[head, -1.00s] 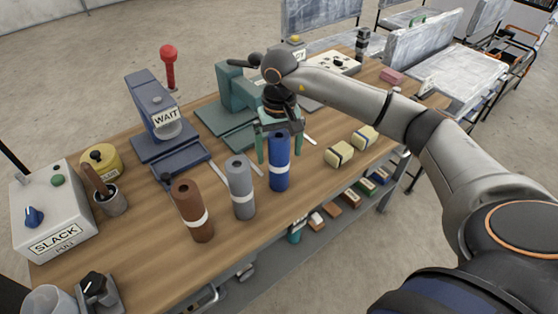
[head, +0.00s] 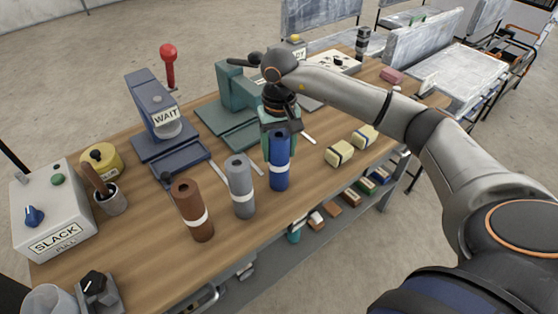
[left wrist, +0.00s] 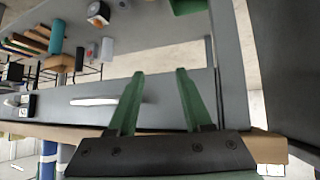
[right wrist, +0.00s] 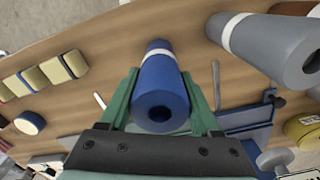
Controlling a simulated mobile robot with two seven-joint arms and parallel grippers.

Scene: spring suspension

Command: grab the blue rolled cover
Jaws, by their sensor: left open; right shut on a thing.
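The blue rolled cover (head: 279,165) stands upright on the wooden table (head: 320,180), with a white band near its lower part. My right gripper (head: 278,140) is around its upper part, shut on it. In the right wrist view the blue roll (right wrist: 158,85) sits between the two green fingers (right wrist: 163,100), its open end facing the camera. My left gripper (left wrist: 155,85) is open and empty in the left wrist view, near a grey surface with a light handle. The left gripper does not show in the head view.
A grey roll (head: 240,188) and a brown roll (head: 192,212) stand left of the blue one. Yellowish blocks (head: 339,154) lie to its right. A teal press (head: 232,100) and a blue press marked WAIT (head: 152,105) stand behind. A SLACK box (head: 50,215) is at the left.

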